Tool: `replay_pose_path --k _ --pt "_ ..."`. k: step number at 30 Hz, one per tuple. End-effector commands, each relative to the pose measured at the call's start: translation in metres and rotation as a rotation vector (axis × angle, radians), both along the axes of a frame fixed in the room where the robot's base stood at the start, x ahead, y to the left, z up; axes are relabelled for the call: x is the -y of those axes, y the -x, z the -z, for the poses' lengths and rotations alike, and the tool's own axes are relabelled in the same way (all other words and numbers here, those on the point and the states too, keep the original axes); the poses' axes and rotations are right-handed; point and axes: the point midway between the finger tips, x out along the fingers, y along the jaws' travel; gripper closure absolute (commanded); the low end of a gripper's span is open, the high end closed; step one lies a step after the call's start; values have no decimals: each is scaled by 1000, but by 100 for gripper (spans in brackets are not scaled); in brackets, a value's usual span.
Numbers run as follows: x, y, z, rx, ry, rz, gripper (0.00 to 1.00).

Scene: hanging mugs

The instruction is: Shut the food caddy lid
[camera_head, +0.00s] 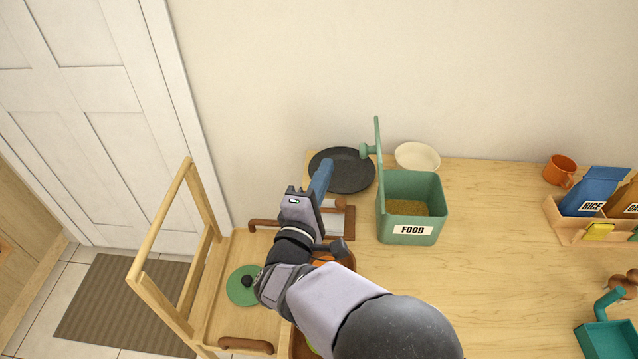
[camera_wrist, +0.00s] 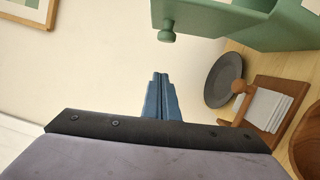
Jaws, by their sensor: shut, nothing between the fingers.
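The green food caddy (camera_head: 408,233) stands on the table with its FOOD label facing front and brown contents (camera_head: 405,208) showing inside. Its lid (camera_head: 379,135) is open, standing about upright along the caddy's left side. The lid's round knob (camera_head: 366,150) points left. In the wrist view, the lid (camera_wrist: 222,18) and knob (camera_wrist: 166,36) show at the top, with the caddy body (camera_wrist: 270,36) at the right. My gripper (camera_head: 326,166) has its blue fingers shut and empty, left of the lid and apart from it. The fingers also show in the wrist view (camera_wrist: 160,76), below the knob.
A dark plate (camera_head: 343,172) lies behind my gripper, and a cream bowl (camera_head: 417,156) sits behind the caddy. A wooden napkin holder (camera_head: 340,222) is left of the caddy. A wooden chair (camera_head: 160,225) stands at the left.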

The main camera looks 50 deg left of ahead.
Motion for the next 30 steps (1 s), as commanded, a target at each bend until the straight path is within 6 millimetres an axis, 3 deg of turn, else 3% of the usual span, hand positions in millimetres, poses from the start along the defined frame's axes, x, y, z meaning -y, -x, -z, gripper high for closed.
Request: replay_pose_path --k 6,12,30 --pt "-20 -35 -3 0 0 3 100" --pt "-1 -52 -8 1 1 2 100" --pt "9 -60 -9 0 0 0 100"
